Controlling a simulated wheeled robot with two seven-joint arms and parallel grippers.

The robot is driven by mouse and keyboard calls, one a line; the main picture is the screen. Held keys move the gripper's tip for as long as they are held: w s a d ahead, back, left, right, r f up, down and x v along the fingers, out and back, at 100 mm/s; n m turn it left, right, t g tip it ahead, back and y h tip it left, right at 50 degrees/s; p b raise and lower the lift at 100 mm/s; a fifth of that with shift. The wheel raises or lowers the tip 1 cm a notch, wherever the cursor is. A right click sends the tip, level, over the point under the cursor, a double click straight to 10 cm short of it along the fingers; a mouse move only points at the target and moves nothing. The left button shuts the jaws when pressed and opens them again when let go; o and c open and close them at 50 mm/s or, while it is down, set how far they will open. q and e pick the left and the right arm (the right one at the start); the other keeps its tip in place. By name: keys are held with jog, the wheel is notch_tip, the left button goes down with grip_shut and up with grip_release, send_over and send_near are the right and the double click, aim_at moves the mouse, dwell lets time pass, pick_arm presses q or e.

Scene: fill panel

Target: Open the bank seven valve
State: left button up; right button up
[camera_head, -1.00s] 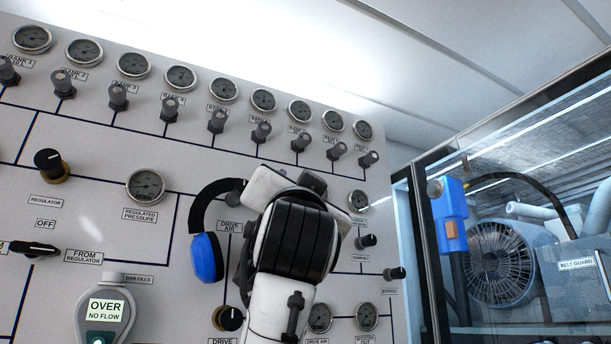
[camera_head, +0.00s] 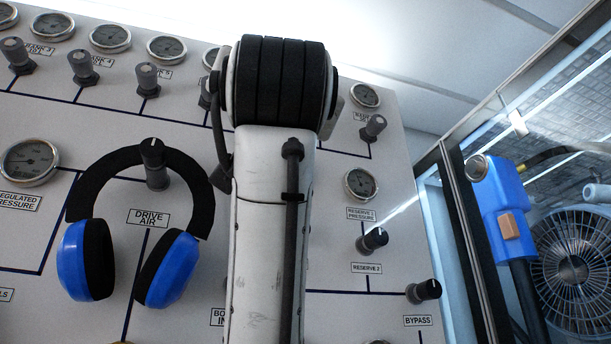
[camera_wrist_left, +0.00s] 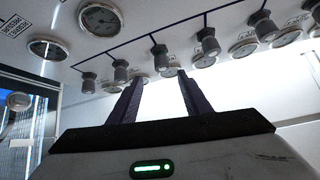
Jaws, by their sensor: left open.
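The panel (camera_head: 60,120) carries a top row of grey valve knobs under round gauges. By position in the row, the bank seven valve is hidden behind my left arm in the head view. In the left wrist view, where the panel appears upside down, I take it to be the third knob from the left (camera_wrist_left: 160,58). My left gripper (camera_wrist_left: 157,78) is open and empty, with that knob just past its fingertips and roughly in line with the gap. No contact is visible. In the head view, the arm's wrist hides the fingers. My right gripper is out of view.
Blue ear defenders (camera_head: 88,260) hang on the panel left of my arm, by the drive air label. The bank nine valve (camera_head: 375,128), reserve 2 knob (camera_head: 373,241) and bypass knob (camera_head: 424,290) stick out on the right. A glass enclosure with a fan (camera_head: 575,265) stands beyond.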

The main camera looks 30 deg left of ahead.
pick_arm(q)
jog(key=p+x, duration=0.1)
jog(key=x, duration=0.2)
jog(key=p+x, duration=0.2)
jog(key=x, duration=0.1)
jog(key=p+x, duration=0.1)
jog(key=x, duration=0.3)
jog(key=shift+s+r+p, duration=0.3)
jog(key=shift+s, duration=0.05)
jog(key=shift+w, duration=0.2)
jog(key=c, duration=1)
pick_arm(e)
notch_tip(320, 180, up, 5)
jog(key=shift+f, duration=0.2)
